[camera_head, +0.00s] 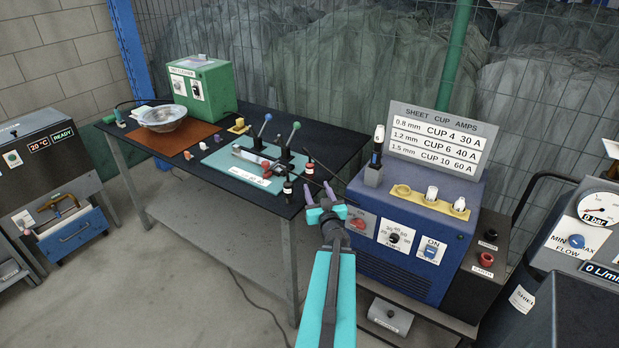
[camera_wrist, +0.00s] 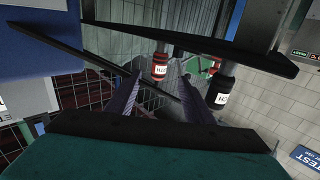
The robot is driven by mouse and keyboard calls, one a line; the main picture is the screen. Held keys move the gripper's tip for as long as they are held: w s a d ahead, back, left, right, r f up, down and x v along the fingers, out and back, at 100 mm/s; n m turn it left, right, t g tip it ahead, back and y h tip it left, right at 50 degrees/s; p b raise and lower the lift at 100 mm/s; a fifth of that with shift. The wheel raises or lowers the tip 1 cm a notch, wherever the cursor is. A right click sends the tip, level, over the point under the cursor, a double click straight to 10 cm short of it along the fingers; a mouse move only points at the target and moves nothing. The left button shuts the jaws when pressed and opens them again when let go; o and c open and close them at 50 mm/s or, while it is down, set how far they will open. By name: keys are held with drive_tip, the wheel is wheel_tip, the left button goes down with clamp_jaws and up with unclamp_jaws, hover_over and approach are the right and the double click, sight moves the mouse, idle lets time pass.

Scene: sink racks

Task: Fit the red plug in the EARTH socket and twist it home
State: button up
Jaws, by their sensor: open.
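The red plug (camera_head: 310,168), a short cylinder with a pale label, stands at the right front corner of the bench. In the wrist view the red plug (camera_wrist: 160,67) shows beyond the fingertips, roughly between them, apart from them. My gripper (camera_head: 318,186) is open and empty, just in front of the bench corner; its purple fingers (camera_wrist: 157,78) show spread in the wrist view. The EARTH socket (camera_head: 487,258) is the red round one on the dark box at the right of the blue welder, above its EARTH label. Nothing is in it.
A black plug (camera_head: 288,188) stands near the red one. Thin dark rods or leads cross near the fingers. The blue welder (camera_head: 410,247) stands to the right of my arm. A black socket (camera_head: 490,235) lies behind the EARTH socket. A teal mat (camera_head: 215,160) carries a clamp fixture.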

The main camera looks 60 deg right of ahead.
sight(311, 173)
drive_tip(key=shift+w+d+f+b, duration=0.15)
drive_tip(key=shift+w+d+b, duration=0.35)
drive_tip(key=shift+b, duration=0.85)
drive_tip(key=b, duration=0.2)
drive_tip(key=shift+w+d+f+b, duration=0.1)
drive_tip(key=shift+w+d+b, duration=0.15)
drive_tip(key=shift+w+b, duration=0.1)
drive_tip(key=b+x, duration=0.1)
drive_tip(key=b, duration=0.4)
drive_tip(key=shift+w+d, duration=0.15)
drive_tip(key=shift+d, duration=0.1)
drive_tip(key=shift+w+d+r, duration=0.25)
drive_tip(key=shift+d, duration=0.05)
drive_tip(key=shift+x, duration=1.05)
drive_tip(key=shift+w+d, duration=0.1)
drive_tip(key=shift+x, duration=2.45)
